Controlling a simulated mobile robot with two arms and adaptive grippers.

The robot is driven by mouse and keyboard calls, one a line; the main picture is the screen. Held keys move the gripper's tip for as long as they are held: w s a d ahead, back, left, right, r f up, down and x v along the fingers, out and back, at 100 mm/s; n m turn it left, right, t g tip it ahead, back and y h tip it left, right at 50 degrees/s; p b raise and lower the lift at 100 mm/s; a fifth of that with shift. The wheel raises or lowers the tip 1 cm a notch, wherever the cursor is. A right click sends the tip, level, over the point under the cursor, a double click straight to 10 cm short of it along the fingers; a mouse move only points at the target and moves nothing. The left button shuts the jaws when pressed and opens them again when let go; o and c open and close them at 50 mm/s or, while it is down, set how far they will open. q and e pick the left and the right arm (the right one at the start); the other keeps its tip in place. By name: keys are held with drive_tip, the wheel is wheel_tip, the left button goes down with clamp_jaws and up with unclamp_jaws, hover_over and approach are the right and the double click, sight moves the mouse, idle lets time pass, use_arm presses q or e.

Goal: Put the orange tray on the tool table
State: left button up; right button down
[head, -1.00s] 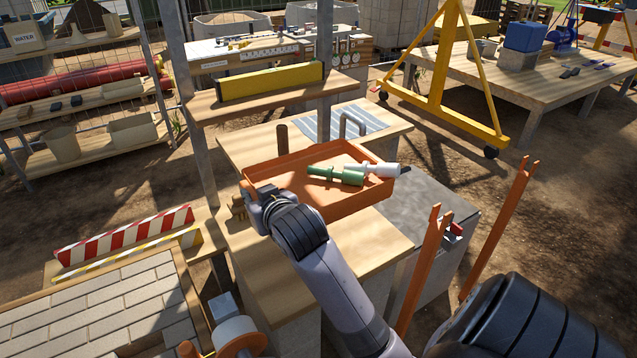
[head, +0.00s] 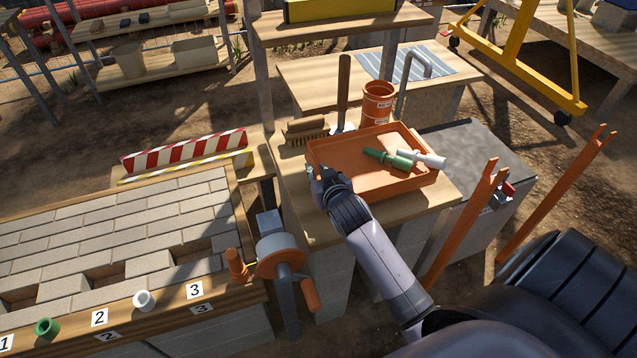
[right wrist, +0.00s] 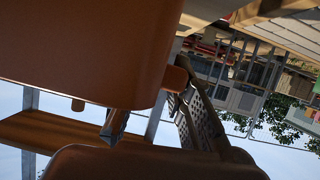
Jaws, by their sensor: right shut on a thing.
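The orange tray (head: 330,152) is over the front of the wooden tool table (head: 290,170) in the head view. A green piece (head: 385,158) and a white piece (head: 425,158) lie in it. I cannot tell whether its underside touches the tabletop. My right gripper (head: 322,178) is shut on the tray's left front corner. In the right wrist view the tray (right wrist: 85,50) fills the upper left, close to the fingers (right wrist: 155,120). My left gripper is not in view.
A brush (head: 306,130), a trowel (head: 343,95) and an orange pot (head: 377,102) stand just behind the tray. A grey-topped cabinet (head: 480,150) is to the right, with orange posts (head: 465,220) in front. A paving bench (head: 120,235) and a crank wheel (head: 280,255) are at left.

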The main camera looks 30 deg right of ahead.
wheel_tip(320, 180, down, 4)
drive_tip(key=shift+r, duration=0.15)
drive_tip(key=c, duration=1.4)
unclamp_jaws()
drive_tip(key=shift+s, duration=0.1)
drive_tip(key=shift+c, duration=0.2)
drive_tip(key=shift+a, duration=0.1)
drive_tip(key=v, duration=1.2)
